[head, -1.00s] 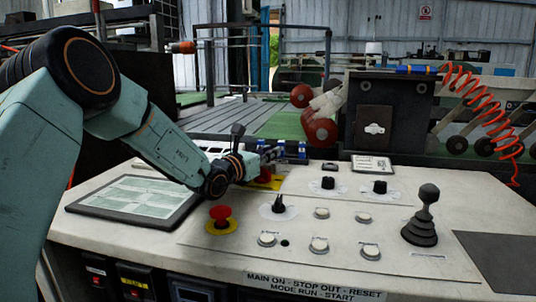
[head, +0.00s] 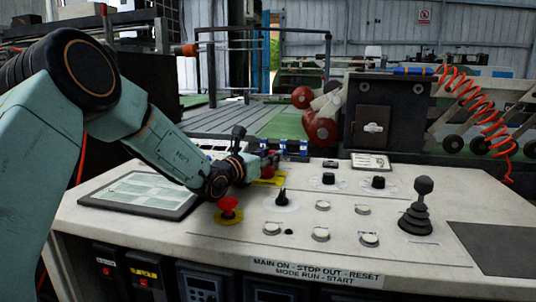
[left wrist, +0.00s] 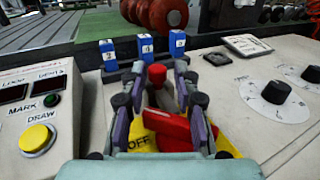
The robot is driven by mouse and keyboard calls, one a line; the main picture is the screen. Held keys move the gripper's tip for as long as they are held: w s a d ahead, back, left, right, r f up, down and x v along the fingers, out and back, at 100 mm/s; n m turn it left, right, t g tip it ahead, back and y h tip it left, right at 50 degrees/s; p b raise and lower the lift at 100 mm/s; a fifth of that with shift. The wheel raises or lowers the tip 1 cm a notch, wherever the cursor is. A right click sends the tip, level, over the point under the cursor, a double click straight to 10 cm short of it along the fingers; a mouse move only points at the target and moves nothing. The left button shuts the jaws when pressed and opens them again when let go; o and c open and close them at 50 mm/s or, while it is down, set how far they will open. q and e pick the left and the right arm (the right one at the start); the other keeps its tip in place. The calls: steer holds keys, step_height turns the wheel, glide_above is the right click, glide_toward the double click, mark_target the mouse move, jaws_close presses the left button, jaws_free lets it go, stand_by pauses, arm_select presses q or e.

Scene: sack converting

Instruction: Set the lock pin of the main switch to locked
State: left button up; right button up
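The main switch has a red handle (left wrist: 175,128) on a yellow plate (left wrist: 226,146) marked OFF. In the head view its red part (head: 267,172) shows below my left gripper (head: 272,158). In the left wrist view my left gripper (left wrist: 160,72) is over the switch with its fingers apart. A small round red knob (left wrist: 157,73), perhaps the lock pin's head, shows between the fingertips. I cannot tell whether the fingers touch it. The fingers and palm hide part of the switch. My right gripper is in neither view.
A red emergency button (head: 228,206) stands near my left wrist. Blue blocks (left wrist: 145,47) line the panel's back edge. A black rotary knob (left wrist: 277,92) is to the right, a yellow button (left wrist: 35,139) to the left. A joystick (head: 420,208) stands at the panel's right.

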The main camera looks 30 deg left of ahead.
arm_select(q)
steer(key=shift+o, duration=0.8)
steer(key=shift+r, duration=0.1)
steer(key=shift+w, duration=0.3)
steer(key=shift+s+a, duration=0.15)
steer(key=shift+s, duration=0.35)
steer(key=s, duration=0.5)
steer(key=shift+s+a, duration=0.15)
steer(key=shift+a, duration=0.25)
steer(key=shift+s, duration=0.55)
